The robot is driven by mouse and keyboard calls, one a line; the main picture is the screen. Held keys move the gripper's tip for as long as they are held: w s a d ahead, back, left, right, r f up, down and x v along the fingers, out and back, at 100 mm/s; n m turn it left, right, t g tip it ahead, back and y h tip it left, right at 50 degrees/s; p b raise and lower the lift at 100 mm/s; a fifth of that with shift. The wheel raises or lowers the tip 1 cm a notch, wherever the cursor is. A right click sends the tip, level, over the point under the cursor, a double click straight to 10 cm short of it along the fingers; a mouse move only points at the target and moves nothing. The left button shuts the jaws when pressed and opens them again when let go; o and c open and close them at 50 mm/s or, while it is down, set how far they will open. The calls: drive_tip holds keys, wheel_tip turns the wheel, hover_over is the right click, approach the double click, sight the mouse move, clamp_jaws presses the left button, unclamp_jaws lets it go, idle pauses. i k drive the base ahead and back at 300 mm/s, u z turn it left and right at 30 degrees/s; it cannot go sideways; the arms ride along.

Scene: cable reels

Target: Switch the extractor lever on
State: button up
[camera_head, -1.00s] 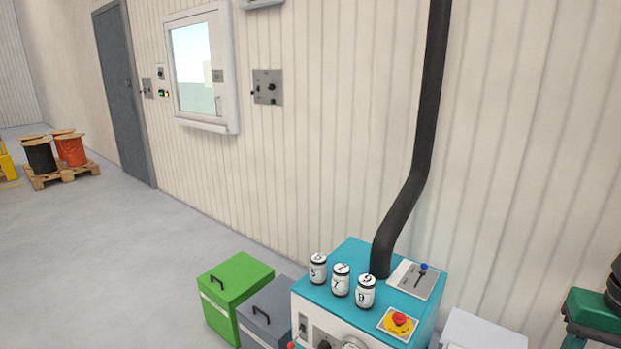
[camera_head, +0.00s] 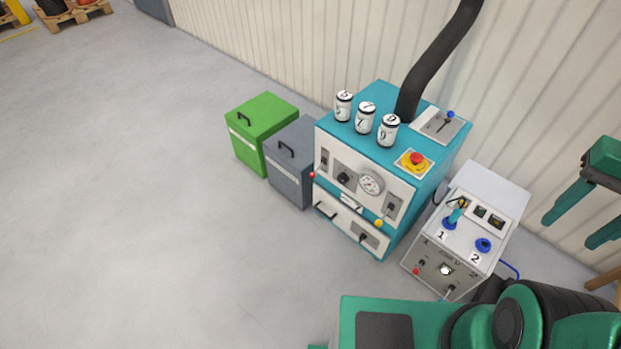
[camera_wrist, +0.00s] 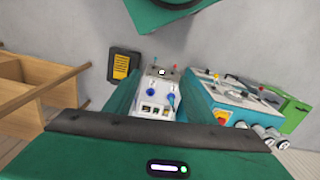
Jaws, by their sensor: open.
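The teal machine (camera_head: 388,100) stands against the wall with a black hose (camera_head: 440,60) rising from its top. Beside the hose, a grey plate (camera_head: 432,126) carries a lever with a blue knob (camera_head: 450,114). No label on it is legible. Another lever with a yellow knob (camera_head: 379,222) is on the machine's front. The machine also shows at the right in the wrist view (camera_wrist: 207,92). My gripper (camera_head: 572,232) is open and empty at the right edge, apart from the machine. In the wrist view its fingers (camera_wrist: 158,88) frame the grey box.
The grey box (camera_head: 492,183) with switches stands right of the machine. Three numbered canisters (camera_head: 365,118) and a red emergency button (camera_head: 417,159) are on the machine's top. Green (camera_head: 262,112) and grey (camera_head: 291,152) bins stand left. The floor (camera_head: 150,200) further left is clear.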

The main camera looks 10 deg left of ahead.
sight(312, 175)
drive_tip(key=u, duration=0.05)
drive_tip(key=k, duration=0.6)
drive_tip(key=u, duration=0.55)
drive_tip(key=i, duration=1.3)
drive_tip(key=u, duration=0.45)
